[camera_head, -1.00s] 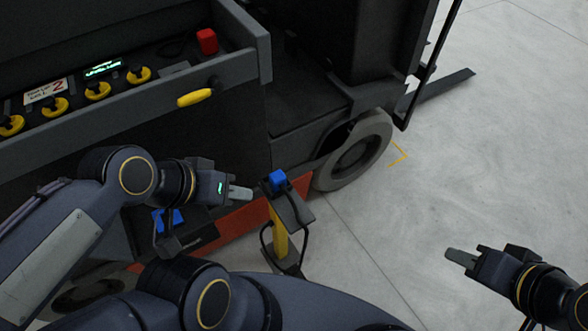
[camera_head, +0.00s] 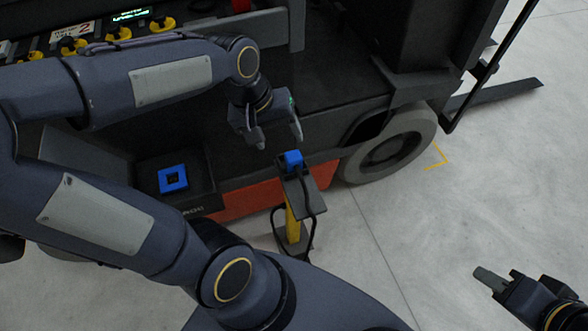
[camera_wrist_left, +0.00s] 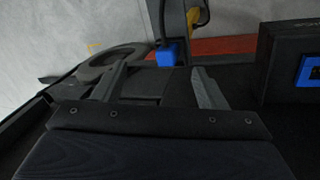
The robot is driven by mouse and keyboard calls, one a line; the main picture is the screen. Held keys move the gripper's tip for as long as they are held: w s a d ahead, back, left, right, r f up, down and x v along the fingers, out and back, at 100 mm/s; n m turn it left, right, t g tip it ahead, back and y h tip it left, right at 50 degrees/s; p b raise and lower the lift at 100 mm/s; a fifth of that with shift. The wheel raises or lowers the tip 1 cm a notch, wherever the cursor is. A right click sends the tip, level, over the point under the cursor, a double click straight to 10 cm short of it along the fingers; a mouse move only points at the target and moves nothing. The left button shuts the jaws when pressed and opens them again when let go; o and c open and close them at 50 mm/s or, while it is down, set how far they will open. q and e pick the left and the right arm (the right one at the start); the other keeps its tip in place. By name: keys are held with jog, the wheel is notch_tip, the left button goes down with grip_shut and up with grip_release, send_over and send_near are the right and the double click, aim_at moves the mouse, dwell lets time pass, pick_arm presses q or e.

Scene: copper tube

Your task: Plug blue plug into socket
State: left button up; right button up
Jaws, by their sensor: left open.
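The blue plug (camera_head: 293,160) sits on top of a dark holder on a yellow post, with a black cable hanging from the holder. My left gripper (camera_head: 279,140) is open and empty just above and left of the plug, fingers pointing down. In the left wrist view the plug (camera_wrist_left: 166,54) shows between and beyond the two open fingers (camera_wrist_left: 160,75); I see no contact. The blue square socket (camera_head: 173,179) is in a dark box on the vehicle's side, left of the plug. Its edge shows at the right of the wrist view (camera_wrist_left: 308,70). My right gripper (camera_head: 497,281) is far off at lower right, its opening unclear.
The forklift body with yellow knobs (camera_head: 118,33) and a grey wheel (camera_head: 390,146) fills the back. A red-orange strip (camera_head: 262,192) runs low along it. The yellow post (camera_head: 292,222) stands before it. The pale floor (camera_head: 400,235) to the right is clear.

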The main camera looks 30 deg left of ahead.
aim_at(294, 155)
pick_arm(q)
jog(key=w+f+n+b, duration=0.1)
jog(key=w+f, duration=0.1)
jog(key=f, duration=0.1)
jog(key=w+f+n+g+y+b, duration=0.1)
jog(key=w+f, duration=0.2)
jog(key=f, duration=0.1)
jog(key=w+a+f+n+g+y+b, duration=0.1)
jog(key=w+f, duration=0.1)
jog(key=f, duration=0.1)
jog(key=shift+w+a+f, duration=0.1)
jog(key=shift+w+f, duration=0.05)
jog(key=shift+w, duration=0.1)
jog(key=shift+w+f+n, duration=0.25)
jog(key=shift+n, duration=0.05)
pick_arm(e)
notch_tip(294, 155, down, 5)
jog(key=shift+d+r, duration=0.1)
pick_arm(q)
jog(key=shift+f+b, duration=0.45)
jog(key=shift+f, duration=0.8)
pick_arm(e)
jog(key=shift+f, duration=0.3)
pick_arm(q)
jog(key=shift+f, duration=0.15)
